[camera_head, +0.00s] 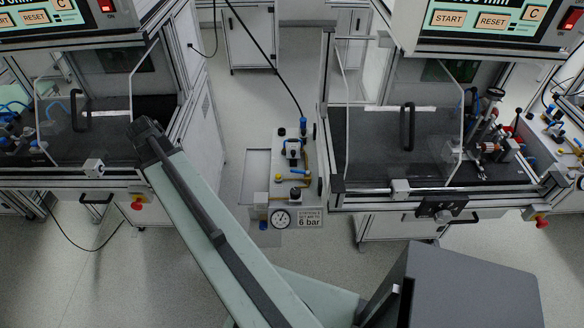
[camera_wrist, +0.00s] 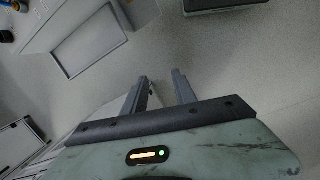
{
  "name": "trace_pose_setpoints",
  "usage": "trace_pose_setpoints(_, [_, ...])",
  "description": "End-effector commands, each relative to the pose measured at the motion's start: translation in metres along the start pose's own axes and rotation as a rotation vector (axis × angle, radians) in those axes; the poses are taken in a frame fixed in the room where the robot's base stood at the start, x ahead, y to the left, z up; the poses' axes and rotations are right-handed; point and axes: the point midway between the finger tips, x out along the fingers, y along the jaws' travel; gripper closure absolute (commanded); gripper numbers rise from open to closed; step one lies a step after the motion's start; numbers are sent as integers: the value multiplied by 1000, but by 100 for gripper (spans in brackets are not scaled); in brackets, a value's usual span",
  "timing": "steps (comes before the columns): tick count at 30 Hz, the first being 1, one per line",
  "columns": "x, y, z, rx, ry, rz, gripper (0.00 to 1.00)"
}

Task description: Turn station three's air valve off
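A pale air-supply panel (camera_head: 262,165) stands between the two machines in the head view. It carries blue, black and yellow fittings (camera_head: 293,152), a round gauge (camera_head: 281,218) and a sign (camera_head: 310,218) reading "6 bar" at its near end. Which fitting is the air valve is too small to tell. My gripper shows in the wrist view (camera_wrist: 160,80), with its two fingers apart and nothing between them, above bare floor. In the head view my arm reaches up and left, its far end left of the panel and apart from it; the fingers cannot be made out there.
Machines with clear guards stand left (camera_head: 108,115) and right (camera_head: 380,150) of the panel. A black hose (camera_head: 262,48) runs down to the panel. A pale cabinet (camera_wrist: 88,45) is at the upper left of the wrist view. The floor (camera_head: 235,130) left of the panel is clear.

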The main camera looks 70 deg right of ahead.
Motion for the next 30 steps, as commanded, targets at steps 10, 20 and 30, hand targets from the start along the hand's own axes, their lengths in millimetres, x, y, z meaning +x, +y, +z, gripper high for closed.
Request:
trace_pose_setpoints(10, [58, 202, 235, -88, -209, -68, 67])
trace_pose_setpoints(20, [67, 216, 272, -112, -234, -90, 67])
trace_pose_setpoints(30, [118, 210, 280, -111, -233, -90, 67])
